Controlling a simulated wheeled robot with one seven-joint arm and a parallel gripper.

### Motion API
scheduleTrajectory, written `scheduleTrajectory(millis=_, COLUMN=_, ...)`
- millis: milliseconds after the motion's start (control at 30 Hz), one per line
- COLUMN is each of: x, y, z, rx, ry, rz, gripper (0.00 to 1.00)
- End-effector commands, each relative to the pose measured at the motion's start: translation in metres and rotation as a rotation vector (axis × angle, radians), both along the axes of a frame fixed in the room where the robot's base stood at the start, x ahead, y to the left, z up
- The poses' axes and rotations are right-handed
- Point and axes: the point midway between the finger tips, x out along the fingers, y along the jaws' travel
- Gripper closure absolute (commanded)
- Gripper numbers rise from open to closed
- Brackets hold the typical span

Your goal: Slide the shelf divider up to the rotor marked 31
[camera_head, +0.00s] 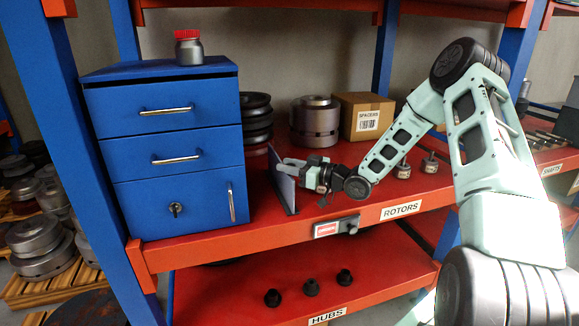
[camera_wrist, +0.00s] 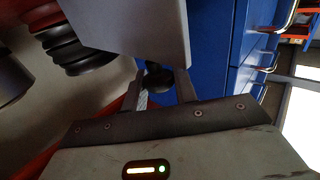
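The shelf divider (camera_head: 284,186) is an upright grey plate on the red rotor shelf, just right of the blue drawer cabinet. It also shows large at the top of the wrist view (camera_wrist: 150,28). My gripper (camera_head: 288,163) is at the divider's upper part, its fingers pointing left. In the wrist view the two fingers (camera_wrist: 160,86) stand apart beside the divider's edge, with a dark round thing between them; I cannot tell whether they touch the divider. A grey rotor (camera_head: 314,124) and a stack of dark discs (camera_head: 256,122) stand behind. No number 31 is readable.
The blue drawer cabinet (camera_head: 190,150) with a red-lidded jar (camera_head: 188,48) borders the divider on the left. A spacers box (camera_head: 364,116) stands behind my arm. A small device (camera_head: 337,227) sits on the shelf's front edge. Bare red shelf lies right of the divider.

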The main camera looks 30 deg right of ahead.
Motion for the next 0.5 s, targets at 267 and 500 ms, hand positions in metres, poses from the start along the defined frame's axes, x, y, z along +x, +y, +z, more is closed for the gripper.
scheduleTrajectory(millis=267, x=-0.005, y=-0.022, z=0.000, rx=-0.004, ry=-0.001, rz=-0.004, gripper=1.00)
scheduleTrajectory(millis=500, x=-0.020, y=-0.071, z=0.000, rx=-0.003, ry=-0.001, rz=-0.003, gripper=1.00)
